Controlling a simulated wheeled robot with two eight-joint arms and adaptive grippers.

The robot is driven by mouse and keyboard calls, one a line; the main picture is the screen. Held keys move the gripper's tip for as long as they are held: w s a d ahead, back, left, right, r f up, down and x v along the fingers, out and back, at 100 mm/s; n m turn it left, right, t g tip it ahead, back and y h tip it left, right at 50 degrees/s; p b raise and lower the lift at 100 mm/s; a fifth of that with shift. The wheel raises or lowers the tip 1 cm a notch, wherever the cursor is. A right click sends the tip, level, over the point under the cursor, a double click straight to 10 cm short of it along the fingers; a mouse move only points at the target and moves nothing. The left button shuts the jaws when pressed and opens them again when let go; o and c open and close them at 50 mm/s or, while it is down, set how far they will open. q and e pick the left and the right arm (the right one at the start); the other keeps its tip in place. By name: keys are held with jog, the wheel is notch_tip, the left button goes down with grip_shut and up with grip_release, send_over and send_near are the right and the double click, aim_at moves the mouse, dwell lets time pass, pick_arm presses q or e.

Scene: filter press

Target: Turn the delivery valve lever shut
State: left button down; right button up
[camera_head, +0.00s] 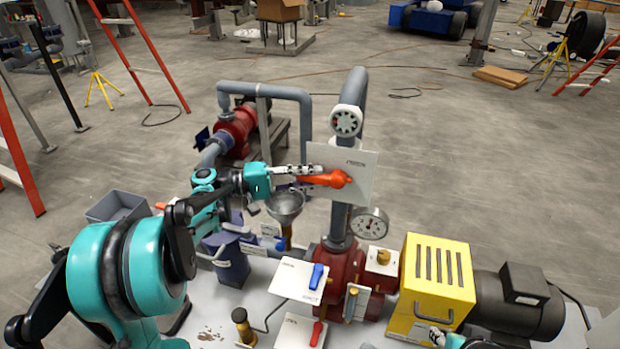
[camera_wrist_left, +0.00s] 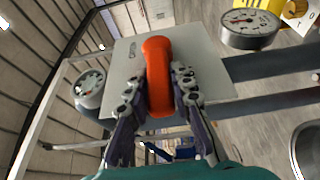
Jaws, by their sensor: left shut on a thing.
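The orange valve lever (camera_head: 325,179) is in front of a white label plate (camera_head: 360,163) on the upright grey pipe. The plate's lettering is too small to read. My left gripper (camera_head: 300,172) is shut on the lever. In the left wrist view the orange lever (camera_wrist_left: 158,75) lies between the two fingers of my left gripper (camera_wrist_left: 160,88), with the white plate (camera_wrist_left: 205,60) behind it. At the bottom right of the head view, the tip of my right gripper (camera_head: 440,336) shows beside the yellow housing; its opening is unclear.
A round gauge (camera_head: 369,223) sits below the plate and a round dial (camera_head: 346,121) above it. A blue lever (camera_head: 317,277) and a red lever (camera_head: 317,334) are on lower plates. A metal funnel (camera_head: 285,204) and yellow motor housing (camera_head: 436,285) stand nearby. Open floor lies behind.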

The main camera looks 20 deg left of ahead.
pick_arm(q)
jog(key=c, duration=1.3)
grip_release()
jog(key=v, duration=1.2)
